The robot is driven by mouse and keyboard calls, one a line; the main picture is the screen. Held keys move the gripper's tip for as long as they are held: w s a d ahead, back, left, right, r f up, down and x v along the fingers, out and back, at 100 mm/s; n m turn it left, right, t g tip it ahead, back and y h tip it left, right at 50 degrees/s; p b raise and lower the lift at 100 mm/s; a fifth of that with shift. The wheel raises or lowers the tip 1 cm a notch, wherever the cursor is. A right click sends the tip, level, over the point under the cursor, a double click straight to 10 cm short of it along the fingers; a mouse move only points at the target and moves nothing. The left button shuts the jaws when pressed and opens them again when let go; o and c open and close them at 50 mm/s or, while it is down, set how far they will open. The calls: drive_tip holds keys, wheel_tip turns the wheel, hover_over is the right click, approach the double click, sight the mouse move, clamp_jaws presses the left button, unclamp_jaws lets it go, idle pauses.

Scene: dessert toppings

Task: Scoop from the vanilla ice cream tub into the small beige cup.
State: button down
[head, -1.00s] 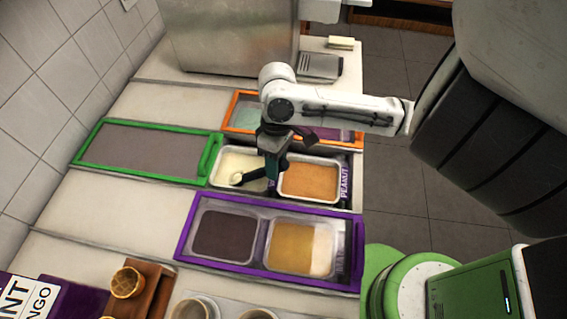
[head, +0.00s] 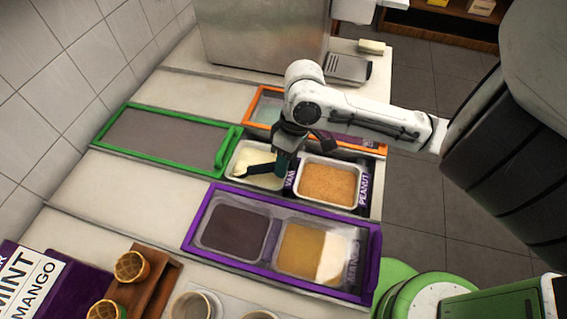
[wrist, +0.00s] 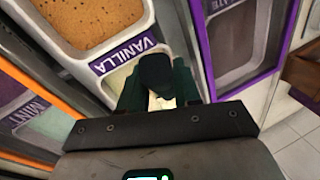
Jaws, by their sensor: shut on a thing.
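The vanilla tub (head: 240,160) is a white-rimmed pan of pale cream ice cream, in the middle of the counter in the head view. Its VANILLA label (wrist: 128,56) shows in the wrist view. My gripper (head: 284,164) is over the tub's right side, shut on a dark scoop (head: 257,170). The scoop reaches left, its end low at the tub's front left part; I cannot tell how deep it sits. In the wrist view my gripper (wrist: 160,92) hides most of the tub. Pale cups (head: 193,306) stand at the bottom edge, partly cut off; I cannot tell which is the small beige one.
A peanut tub (head: 327,184) adjoins on the right. A purple-framed case (head: 190,245) with brown and yellow tubs lies in front, between vanilla and the cups. A green-framed lid (head: 160,112) is left, an orange-framed case (head: 258,92) behind. Cones (head: 131,266) stand in a wooden holder.

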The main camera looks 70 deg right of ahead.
drive_tip(key=shift+s+f+t+b, duration=0.25)
drive_tip(key=shift+s+t+b, duration=0.3)
drive_tip(key=shift+b, duration=0.65)
drive_tip(key=shift+s+r+p, duration=0.15)
drive_tip(key=shift+r+p, duration=0.6)
drive_tip(key=shift+r, duration=0.2)
drive_tip(key=shift+s+r+p, duration=0.2)
drive_tip(key=shift+r+p, duration=0.6)
drive_tip(key=shift+r, duration=0.15)
drive_tip(key=shift+s+r+p, duration=0.15)
drive_tip(key=shift+r+p, duration=0.6)
drive_tip(key=shift+r, duration=0.2)
drive_tip(key=r+p, duration=0.1)
drive_tip(key=s+r+p, duration=0.1)
drive_tip(key=r, duration=0.1)
drive_tip(key=r+p, duration=0.1)
drive_tip(key=shift+s+r, duration=0.15)
drive_tip(key=shift+s, duration=0.1)
